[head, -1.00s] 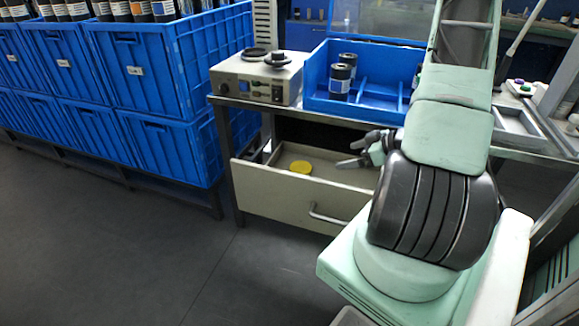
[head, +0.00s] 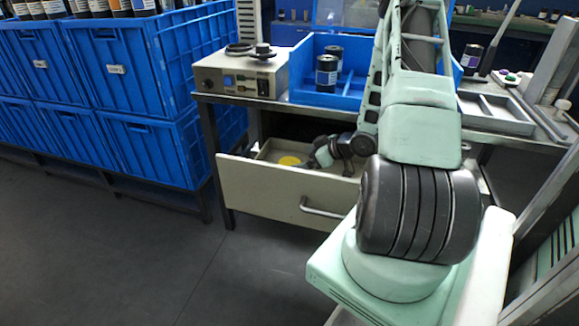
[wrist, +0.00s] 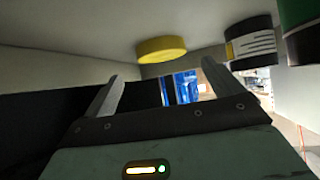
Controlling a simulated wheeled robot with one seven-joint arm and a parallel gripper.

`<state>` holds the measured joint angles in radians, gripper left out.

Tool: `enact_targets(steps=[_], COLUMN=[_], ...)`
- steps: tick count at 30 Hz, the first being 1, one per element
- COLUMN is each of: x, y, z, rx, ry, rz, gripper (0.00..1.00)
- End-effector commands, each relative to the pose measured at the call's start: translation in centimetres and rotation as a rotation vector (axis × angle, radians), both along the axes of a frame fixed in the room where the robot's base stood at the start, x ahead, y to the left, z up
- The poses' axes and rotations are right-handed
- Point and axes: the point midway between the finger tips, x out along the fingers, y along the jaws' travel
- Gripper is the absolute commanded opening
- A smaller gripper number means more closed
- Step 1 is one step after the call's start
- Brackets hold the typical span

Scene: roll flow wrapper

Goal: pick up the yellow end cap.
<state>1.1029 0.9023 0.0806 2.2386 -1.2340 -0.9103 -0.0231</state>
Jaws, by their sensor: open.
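The yellow end cap (head: 289,161) lies in the open drawer (head: 255,193) under the bench, a flat round disc. It also shows near the top middle of the wrist view (wrist: 161,50), where the picture looks upside down. My gripper (wrist: 160,69) is open and empty, its two fingers apart. The cap appears beyond the fingertips, between their directions and not touching them. In the head view my wrist is over the drawer just right of the cap, and the fingers are hard to make out.
A black labelled jar (wrist: 251,42) and a green item (wrist: 298,14) stand near the cap in the wrist view. The drawer walls close in around my gripper. Above are the bench top, a control box (head: 240,75) and a blue divided tray (head: 310,97). Blue crates (head: 150,150) stand left.

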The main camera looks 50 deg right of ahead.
Motion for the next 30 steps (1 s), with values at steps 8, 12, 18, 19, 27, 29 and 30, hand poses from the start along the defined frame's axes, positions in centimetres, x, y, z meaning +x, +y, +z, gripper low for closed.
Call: enact_targets(steps=[8, 12, 18, 19, 27, 29, 30], x=[2.9, 3.3, 3.3, 3.3, 3.3, 3.3, 3.3], y=[0.9, 1.0, 1.0, 1.0, 1.0, 1.0, 1.0], z=[-2.8, -3.0, -2.9, -2.9, -2.9, -2.9, -2.9], rx=[0.0, 0.0, 0.0, 0.001, 0.0, 0.0, 0.0], ry=[-0.001, 0.001, 0.001, 0.0, 0.0, 0.0, 0.0], rz=[0.004, 0.001, 0.001, 0.001, 0.001, 0.001, 0.001], gripper=[0.92, 0.92, 0.75, 0.67, 0.45, 0.45, 0.45])
